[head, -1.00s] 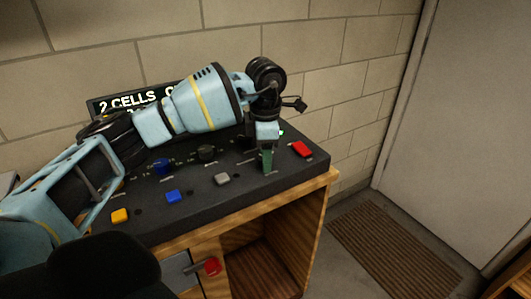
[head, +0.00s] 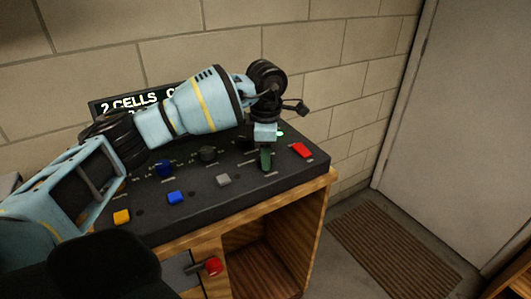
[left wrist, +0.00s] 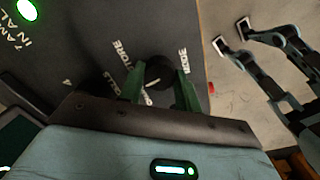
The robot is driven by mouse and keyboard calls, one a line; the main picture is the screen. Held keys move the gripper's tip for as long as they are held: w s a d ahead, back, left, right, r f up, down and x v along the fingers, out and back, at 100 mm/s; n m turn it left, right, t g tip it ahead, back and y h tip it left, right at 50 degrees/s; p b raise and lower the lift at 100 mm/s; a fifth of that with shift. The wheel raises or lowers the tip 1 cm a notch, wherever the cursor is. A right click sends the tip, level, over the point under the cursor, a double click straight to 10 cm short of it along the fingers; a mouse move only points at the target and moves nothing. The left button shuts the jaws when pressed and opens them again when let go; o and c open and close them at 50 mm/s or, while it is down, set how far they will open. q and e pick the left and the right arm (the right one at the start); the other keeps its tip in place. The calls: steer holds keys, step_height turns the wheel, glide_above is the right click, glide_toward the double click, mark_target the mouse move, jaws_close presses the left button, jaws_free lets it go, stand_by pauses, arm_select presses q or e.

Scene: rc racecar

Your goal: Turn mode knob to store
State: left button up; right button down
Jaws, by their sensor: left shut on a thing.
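The control panel (head: 200,205) is a dark slanted box on a wooden cabinet. My left gripper (head: 266,162) is at its right part, pointing down, with green fingers at the panel's face. In the left wrist view, the fingers of my left gripper (left wrist: 160,86) stand on both sides of a round black knob (left wrist: 159,70) and are shut on it. Labels beside it include STORE (left wrist: 122,54) and one that seems to read MODE (left wrist: 183,62). The fingers and palm cover part of the dial, so I cannot tell its exact setting. The knob is hidden in the head view.
Yellow (head: 121,217), blue (head: 176,198), grey (head: 223,180) and red (head: 303,150) buttons sit on the panel. A red-tipped lever (head: 212,265) is on the cabinet front. A display (head: 135,102) stands behind.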

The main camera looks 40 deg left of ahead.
arm_select(q)
steer(key=m, duration=0.3)
steer(key=shift+r+p, duration=0.1)
steer(key=shift+p, duration=0.3)
steer(key=shift+m, duration=1.7)
steer(key=o, duration=1)
steer(key=shift+c, duration=0.2)
step_height(320, 180, up, 8)
steer(key=shift+f, duration=0.15)
steer(key=shift+s+f, duration=0.1)
steer(key=shift+f, duration=0.05)
